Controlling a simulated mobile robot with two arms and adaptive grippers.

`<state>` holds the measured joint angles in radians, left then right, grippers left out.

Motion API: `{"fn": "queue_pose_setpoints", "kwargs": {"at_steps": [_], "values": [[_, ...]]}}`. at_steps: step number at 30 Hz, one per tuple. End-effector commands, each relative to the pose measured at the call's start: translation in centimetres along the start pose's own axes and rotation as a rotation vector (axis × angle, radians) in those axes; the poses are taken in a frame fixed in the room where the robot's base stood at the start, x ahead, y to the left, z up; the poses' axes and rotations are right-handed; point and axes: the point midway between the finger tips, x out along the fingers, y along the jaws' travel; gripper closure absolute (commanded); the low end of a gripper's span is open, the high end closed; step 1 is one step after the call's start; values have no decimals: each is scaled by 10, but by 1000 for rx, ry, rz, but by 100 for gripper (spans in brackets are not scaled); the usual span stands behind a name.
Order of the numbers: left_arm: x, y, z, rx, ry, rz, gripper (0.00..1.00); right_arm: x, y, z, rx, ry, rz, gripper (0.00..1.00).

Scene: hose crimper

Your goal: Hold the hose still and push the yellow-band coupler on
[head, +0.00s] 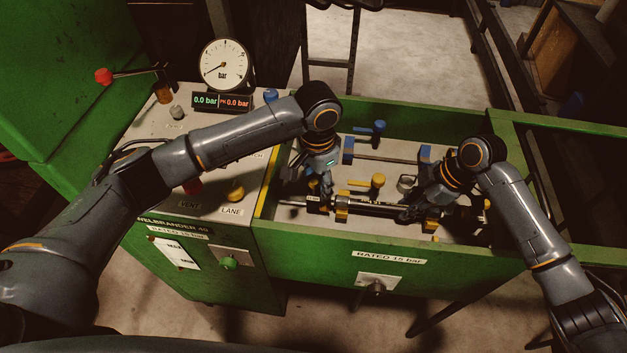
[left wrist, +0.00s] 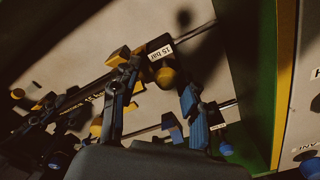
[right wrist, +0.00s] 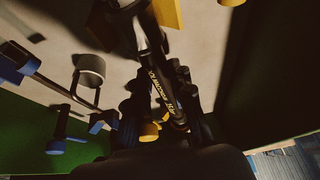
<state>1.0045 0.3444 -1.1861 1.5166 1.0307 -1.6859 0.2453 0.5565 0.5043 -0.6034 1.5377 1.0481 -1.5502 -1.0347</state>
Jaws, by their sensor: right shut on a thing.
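The black hose (head: 375,209) lies along the front of the green-walled tray, passing yellow clamp blocks (head: 342,206). My right gripper (head: 412,212) is shut on it near its right part. In the right wrist view the printed hose (right wrist: 158,85) runs between the fingers. My left gripper (head: 318,197) is at the left end of the line, by a part with a "15 bar" tag (left wrist: 160,52) and a yellow rounded piece (left wrist: 166,77). Its fingers stand apart in the left wrist view, with no clear grip on anything. I cannot tell which part is the yellow-band coupler.
A blue clamp set (head: 348,150) stands behind the hose, with a bare rod between its blocks. The tray's green front wall (head: 330,262) is close to both grippers. A control panel with a pressure gauge (head: 226,64) is at the left; its displays read 0.0 bar.

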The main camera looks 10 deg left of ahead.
Motion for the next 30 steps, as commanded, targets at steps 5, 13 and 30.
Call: {"fn": "queue_pose_setpoints", "kwargs": {"at_steps": [5,13,30], "values": [[0,-2,1,-2,-3,-2,54,-1,1,2,2,-3,2,100],[-20,-2,0,-3,-1,-4,54,-1,1,2,2,-3,2,100],[-117,-1,0,-1,-1,-1,54,-1,1,2,2,-3,2,100]]}}
